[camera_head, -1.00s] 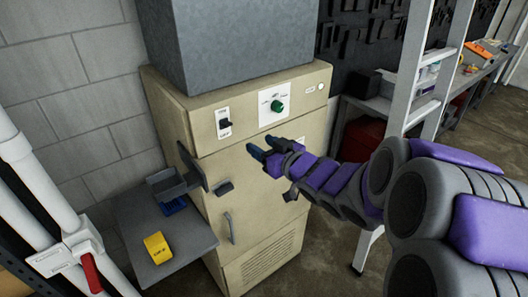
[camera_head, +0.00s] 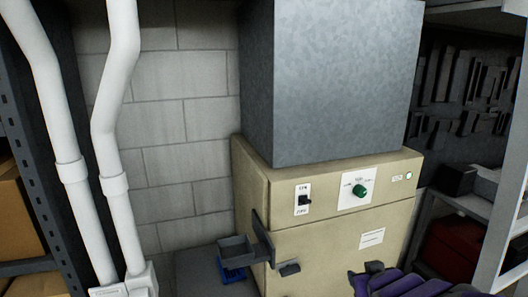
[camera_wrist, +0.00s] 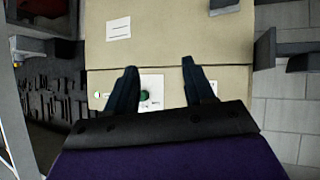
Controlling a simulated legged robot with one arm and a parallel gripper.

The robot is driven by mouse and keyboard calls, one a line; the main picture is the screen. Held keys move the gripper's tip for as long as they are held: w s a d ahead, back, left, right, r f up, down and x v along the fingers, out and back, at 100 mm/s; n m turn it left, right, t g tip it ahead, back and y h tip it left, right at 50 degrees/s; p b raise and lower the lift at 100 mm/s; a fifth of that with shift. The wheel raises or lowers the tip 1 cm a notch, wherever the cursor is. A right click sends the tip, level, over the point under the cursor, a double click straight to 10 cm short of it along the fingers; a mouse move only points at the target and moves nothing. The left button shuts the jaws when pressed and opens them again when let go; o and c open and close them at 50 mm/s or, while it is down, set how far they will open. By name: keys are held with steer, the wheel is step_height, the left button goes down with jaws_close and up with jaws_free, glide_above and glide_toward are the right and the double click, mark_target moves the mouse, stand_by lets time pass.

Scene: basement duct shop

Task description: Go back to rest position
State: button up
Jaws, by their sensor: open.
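My gripper (camera_wrist: 160,85) is open and empty in the wrist view, its two dark fingers apart in front of the beige cabinet (camera_wrist: 165,30). In the head view only the top of my purple arm shows at the bottom right edge, low in front of the beige cabinet (camera_head: 335,240). The cabinet's panel has a green knob (camera_head: 360,190), a black switch (camera_head: 304,200) and a small green light (camera_head: 408,176). The green knob lies partly between my fingers in the wrist view, and I cannot tell the distance.
A large grey metal duct box (camera_head: 335,80) stands on the cabinet. A small grey tray (camera_head: 240,248) and blue item (camera_head: 232,272) are at its left. White pipes (camera_head: 105,130) run down the left wall. Grey shelving (camera_head: 480,207) stands at the right.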

steer(key=s+a+f+g+b, duration=0.2)
steer(key=s+a+f+g, duration=0.1)
steer(key=s, duration=0.7)
steer(key=s+a+f+g+b, duration=0.2)
steer(key=s+a+f+g, duration=0.2)
steer(key=s, duration=0.6)
steer(key=s+a+f+m+g+y+b, duration=0.1)
steer(key=s+a+f+g+b, duration=0.1)
steer(key=s, duration=0.9)
step_height(320, 180, down, 2)
steer(key=a+g, duration=0.1)
steer(key=g, duration=0.2)
steer(key=shift+a+f+g, duration=0.2)
steer(key=shift+g, duration=0.2)
